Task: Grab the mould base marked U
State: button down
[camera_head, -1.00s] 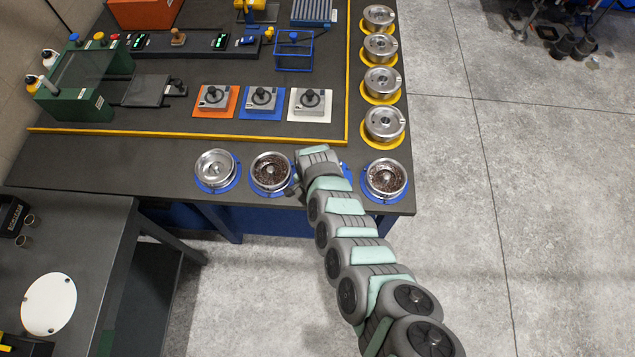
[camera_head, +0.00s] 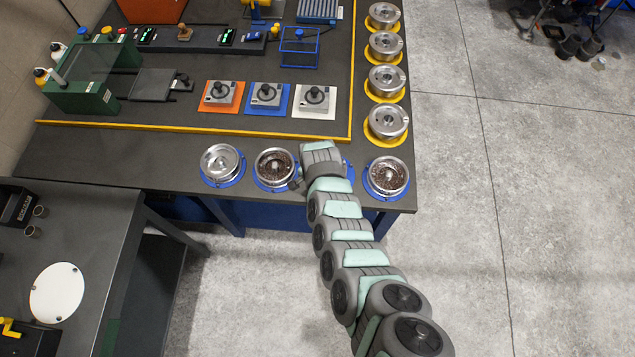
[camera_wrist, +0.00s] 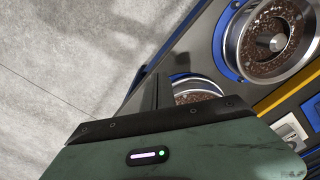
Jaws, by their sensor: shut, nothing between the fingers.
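Round metal mould bases on blue rings stand along the front edge of the table. The left one (camera_head: 221,159) looks empty; the second (camera_head: 275,166) and the right one (camera_head: 388,175) hold dark brown granules. A blue ring (camera_head: 349,170) shows beside my arm's end, its base mostly hidden. I cannot read a U on any. My gripper (camera_wrist: 162,90) is shut and empty; in the head view the arm's end covers it.
Metal parts on yellow rings (camera_head: 387,122) line the table's right side. A yellow strip (camera_head: 190,131) runs behind the bases. Orange, blue and white plates (camera_head: 314,100) with knobbed blocks lie further back. A second table (camera_head: 100,225) with a white disc (camera_head: 57,292) stands at lower left.

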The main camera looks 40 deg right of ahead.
jog(key=s+a+b, duration=0.1)
jog(key=a, duration=1)
jog(key=shift+a, duration=0.3)
jog(key=c, duration=1.9)
grip_release()
jog(key=shift+a, duration=0.15)
jog(key=o, duration=0.6)
